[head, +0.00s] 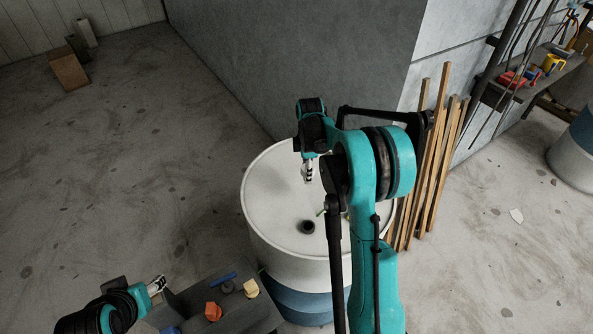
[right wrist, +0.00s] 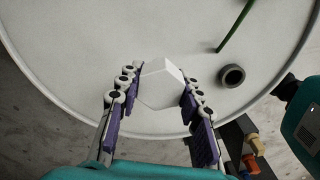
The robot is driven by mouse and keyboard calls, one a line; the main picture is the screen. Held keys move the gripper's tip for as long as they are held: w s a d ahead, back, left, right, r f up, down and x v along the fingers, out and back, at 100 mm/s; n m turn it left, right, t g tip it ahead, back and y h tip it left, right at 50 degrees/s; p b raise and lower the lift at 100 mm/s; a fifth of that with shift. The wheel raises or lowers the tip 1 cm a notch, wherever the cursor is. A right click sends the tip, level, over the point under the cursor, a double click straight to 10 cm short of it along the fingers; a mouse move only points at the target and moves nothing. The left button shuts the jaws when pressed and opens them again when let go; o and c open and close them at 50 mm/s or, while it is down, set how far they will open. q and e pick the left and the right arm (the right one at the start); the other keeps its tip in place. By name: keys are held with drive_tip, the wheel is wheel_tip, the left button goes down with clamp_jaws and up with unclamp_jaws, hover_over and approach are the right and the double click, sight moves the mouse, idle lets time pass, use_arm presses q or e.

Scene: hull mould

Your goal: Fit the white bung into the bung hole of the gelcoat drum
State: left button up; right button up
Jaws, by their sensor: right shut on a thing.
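The gelcoat drum (head: 270,200) has a white top and a blue lower band and stands below my right arm. Its bung hole (head: 307,227) is a dark raised ring near the front of the lid; it also shows in the right wrist view (right wrist: 231,76), right of the gripper. My right gripper (head: 308,172) is over the lid, behind the hole. In the right wrist view it is shut on the white bung (right wrist: 162,82), a pale faceted piece between the fingertips. My left gripper (head: 156,285) is low at the left, away from the drum; its finger gap is unclear.
A dark grey surface (head: 252,314) in front of the drum carries an orange piece (head: 213,311), a cream piece (head: 250,288) and a blue one. A thin green rod (right wrist: 236,25) stands at the lid beyond the hole. Wooden battens (head: 437,150) lean behind the drum.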

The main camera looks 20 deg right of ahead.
use_arm(q)
wheel_tip(320, 180, up, 3)
drive_tip(key=p, duration=0.2)
drive_tip(key=shift+p, duration=0.4)
use_arm(e)
drive_tip(key=s+d+r, duration=0.2)
drive_tip(key=s+r, duration=0.3)
drive_tip(key=r, duration=0.1)
drive_tip(key=shift+s+d+r, duration=0.15)
drive_tip(key=shift+d+r, duration=0.2)
drive_tip(key=shift+d, duration=0.05)
use_arm(q)
drive_tip(key=shift+f, duration=0.1)
use_arm(e)
drive_tip(key=shift+f, duration=0.1)
